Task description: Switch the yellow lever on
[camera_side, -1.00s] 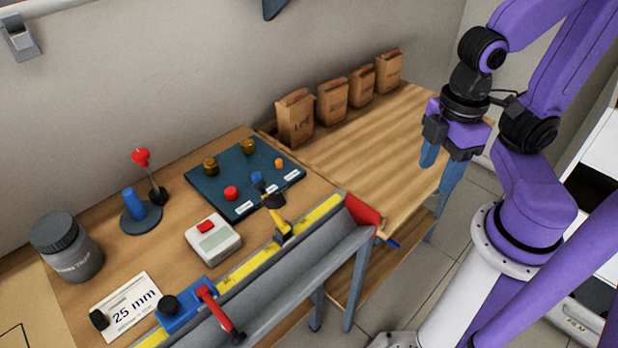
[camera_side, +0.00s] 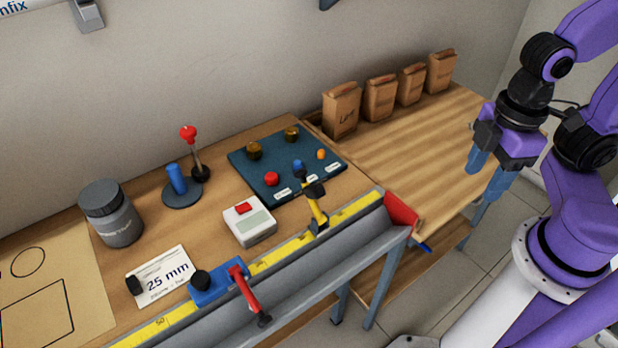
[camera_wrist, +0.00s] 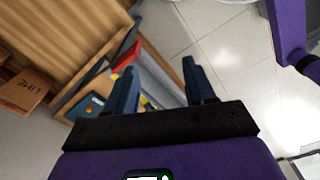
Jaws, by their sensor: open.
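A small lever with a yellow body (camera_side: 319,214) and dark upper part stands at the yellow scale along the bench's front edge, in the side view. It leans a little to the upper left there. I cannot tell from these frames whether it is on or off. My gripper (camera_side: 486,174) hangs open and empty in the side view, well to the right of the lever, over the right end of the wooden table. In the wrist view my open gripper (camera_wrist: 161,88) has nothing between its fingers, and the yellow lever cannot be made out clearly.
A red-knobbed lever (camera_side: 194,155), blue peg (camera_side: 177,180), dark panel with knobs (camera_side: 260,175), white box with red button (camera_side: 250,226) and grey jar (camera_side: 112,215) occupy the bench. A red-handled blue clamp (camera_side: 222,284) sits on the scale. Paper bags (camera_side: 341,110) line the wall.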

